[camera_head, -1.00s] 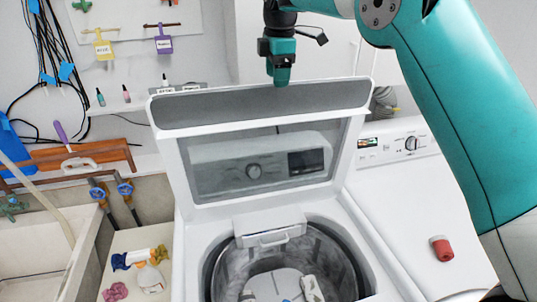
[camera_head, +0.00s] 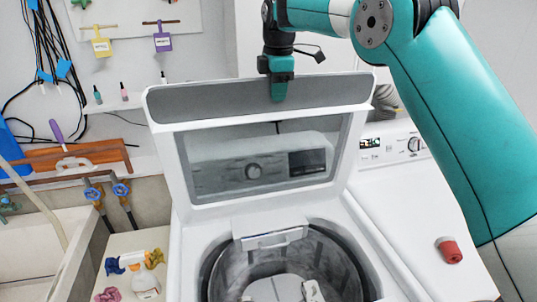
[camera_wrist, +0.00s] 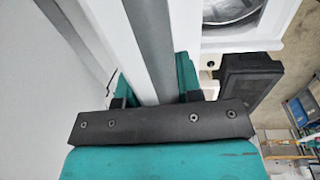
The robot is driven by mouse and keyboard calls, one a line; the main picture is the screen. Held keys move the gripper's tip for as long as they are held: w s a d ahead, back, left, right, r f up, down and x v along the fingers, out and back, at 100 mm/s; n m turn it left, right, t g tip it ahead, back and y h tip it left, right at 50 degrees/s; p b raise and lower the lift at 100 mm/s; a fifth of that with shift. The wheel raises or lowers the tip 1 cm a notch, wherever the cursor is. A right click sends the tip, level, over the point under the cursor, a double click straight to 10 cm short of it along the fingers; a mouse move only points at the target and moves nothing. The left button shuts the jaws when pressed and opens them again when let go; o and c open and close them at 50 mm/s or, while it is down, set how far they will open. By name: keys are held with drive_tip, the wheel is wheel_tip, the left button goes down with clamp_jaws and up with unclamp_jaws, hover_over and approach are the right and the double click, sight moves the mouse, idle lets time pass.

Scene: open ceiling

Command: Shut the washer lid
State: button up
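The washer lid (camera_head: 248,208) stands raised and leans back at the rear of the white top-load washer (camera_head: 185,262). It has a clear window and a grey band along its top edge. Below it the drum is open, with pale items inside. My gripper (camera_head: 279,92) points down at the middle of the lid's top edge, with one teal finger in front of the grey band. In the wrist view my gripper (camera_wrist: 158,90) has its fingers apart, with the lid's white and grey edge (camera_wrist: 155,45) running between them. Whether both fingers touch it cannot be told.
A second white machine (camera_head: 400,205) stands at the right, with a red cap-like object (camera_head: 449,251) on top. At the left are a sink (camera_head: 40,245) and a ledge with a spray bottle (camera_head: 146,280) and colourful items. Tools hang on the wall behind.

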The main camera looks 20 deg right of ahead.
drive_tip(key=shift+c, duration=1.4)
drive_tip(key=shift+s+f+b, duration=0.3)
drive_tip(key=shift+f+b, duration=0.05)
drive_tip(key=shift+b, duration=0.6)
drive_tip(key=shift+t, duration=0.7)
drive_tip(key=s+b, duration=0.1)
drive_tip(key=b, duration=0.1)
drive_tip(key=s+f+b, duration=0.1)
drive_tip(key=s+b, duration=0.1)
drive_tip(key=b, duration=0.1)
drive_tip(key=s+b, duration=0.1)
drive_tip(key=b, duration=0.2)
drive_tip(key=shift+s+f, duration=0.25)
drive_tip(key=shift+s, duration=0.1)
drive_tip(key=shift+t, duration=0.8)
drive_tip(key=s+b, duration=0.2)
drive_tip(key=s+f+b, duration=0.1)
drive_tip(key=s+b, duration=0.1)
drive_tip(key=b, duration=0.1)
drive_tip(key=s+b, duration=0.2)
drive_tip(key=b, duration=0.1)
drive_tip(key=shift+f, duration=0.4)
drive_tip(key=shift+s+r+b, duration=0.1)
drive_tip(key=shift+s+b, duration=0.4)
drive_tip(key=shift+s, duration=0.35)
